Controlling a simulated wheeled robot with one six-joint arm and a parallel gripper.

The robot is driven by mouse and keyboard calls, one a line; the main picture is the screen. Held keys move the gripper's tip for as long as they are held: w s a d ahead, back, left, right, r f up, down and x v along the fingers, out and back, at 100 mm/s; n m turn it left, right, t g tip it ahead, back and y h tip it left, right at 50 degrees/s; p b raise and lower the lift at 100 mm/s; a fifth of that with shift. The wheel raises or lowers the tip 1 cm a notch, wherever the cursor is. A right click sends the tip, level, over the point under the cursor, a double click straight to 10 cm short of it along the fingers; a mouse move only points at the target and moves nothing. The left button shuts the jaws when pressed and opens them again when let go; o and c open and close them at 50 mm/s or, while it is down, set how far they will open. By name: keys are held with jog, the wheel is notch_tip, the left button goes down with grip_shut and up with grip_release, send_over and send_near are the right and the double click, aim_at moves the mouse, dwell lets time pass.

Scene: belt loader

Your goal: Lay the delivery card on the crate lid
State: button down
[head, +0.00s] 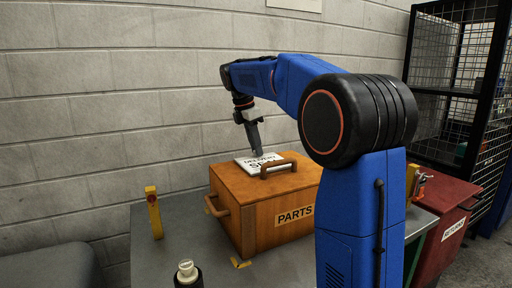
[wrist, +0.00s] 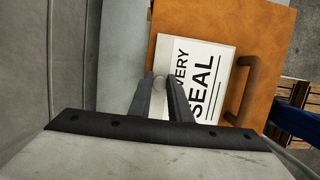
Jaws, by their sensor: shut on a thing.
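The white delivery card (head: 246,162), with black print, is at the top of the orange-brown PARTS crate's lid (head: 229,181), behind the lid's brown handle (head: 280,169). It looks about flat on the lid; I cannot tell whether it touches all over. In the wrist view the card (wrist: 216,66) lies over the lid (wrist: 268,35), beside the handle (wrist: 243,92) and apart from it. My gripper (head: 256,153) points down at the card. In the wrist view my gripper (wrist: 161,86) is shut at the card's left edge; its fingers hide part of that edge.
The crate stands on a grey table (head: 173,248). A yellow post (head: 153,212) and a dark bottle with a white cap (head: 187,273) stand to its left and front. A red RETURNS bin (head: 455,205) and a black mesh cage (head: 450,100) are at the right. A block wall is behind.

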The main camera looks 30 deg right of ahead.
jog(key=c, duration=1.6)
grip_release()
jog(key=shift+c, duration=0.2)
jog(key=v, duration=1.2)
jog(key=shift+r, duration=0.1)
